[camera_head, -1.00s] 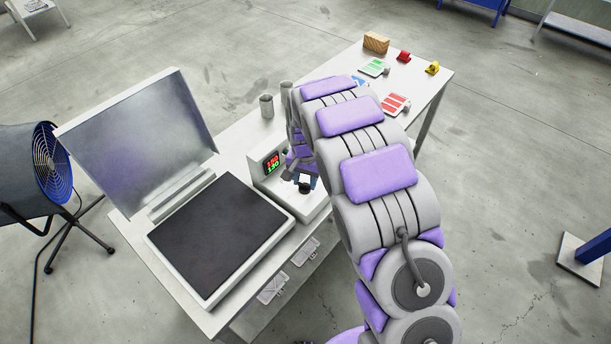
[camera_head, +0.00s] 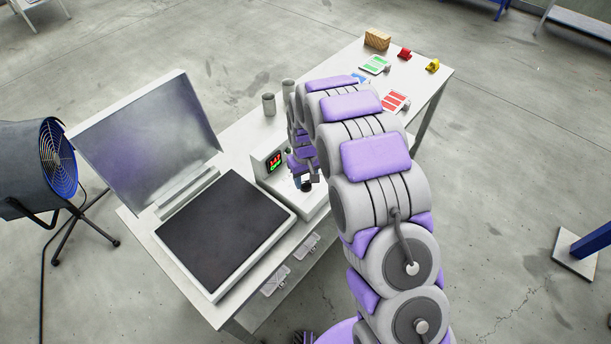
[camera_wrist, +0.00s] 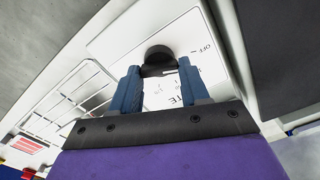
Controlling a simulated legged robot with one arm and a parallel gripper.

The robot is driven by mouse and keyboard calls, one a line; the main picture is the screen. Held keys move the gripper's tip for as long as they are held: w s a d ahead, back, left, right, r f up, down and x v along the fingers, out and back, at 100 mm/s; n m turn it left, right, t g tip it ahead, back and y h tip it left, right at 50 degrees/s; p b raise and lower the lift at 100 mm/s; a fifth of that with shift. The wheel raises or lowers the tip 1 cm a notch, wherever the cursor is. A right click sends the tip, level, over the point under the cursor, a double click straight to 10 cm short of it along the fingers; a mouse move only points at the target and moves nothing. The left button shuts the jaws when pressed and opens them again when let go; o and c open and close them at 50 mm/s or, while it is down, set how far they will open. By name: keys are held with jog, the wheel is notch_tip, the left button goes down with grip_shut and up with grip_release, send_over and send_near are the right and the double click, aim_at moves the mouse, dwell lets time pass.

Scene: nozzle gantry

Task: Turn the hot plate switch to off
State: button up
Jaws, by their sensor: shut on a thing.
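The switch is a black round knob (camera_wrist: 158,52) on a white panel (camera_wrist: 112,42). "OFF" is printed to the knob's right in the wrist view, and part of a label ending in "TE" shows below it. My gripper (camera_wrist: 159,70) has its two blue fingers on either side of the knob, shut on it. The knob's pointer direction is not clear to me.
A black-topped flat plate (camera_head: 225,235) with a raised panel (camera_head: 145,135) stands left of the control unit. Grey cylinders (camera_head: 268,104) stand behind it. Cards, a wooden block (camera_head: 377,39) and small red and yellow items lie at the table's far end. A fan (camera_head: 45,165) stands left.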

jog(key=shift+s+n, duration=0.1)
jog(key=shift+n, duration=0.3)
jog(key=o, duration=1.1)
jog(key=shift+c, duration=0.2)
jog(key=shift+r, duration=0.1)
notch_tip(320, 180, up, 17)
jog(key=p, duration=0.1)
jog(key=shift+p, duration=0.35)
jog(key=shift+a, duration=0.1)
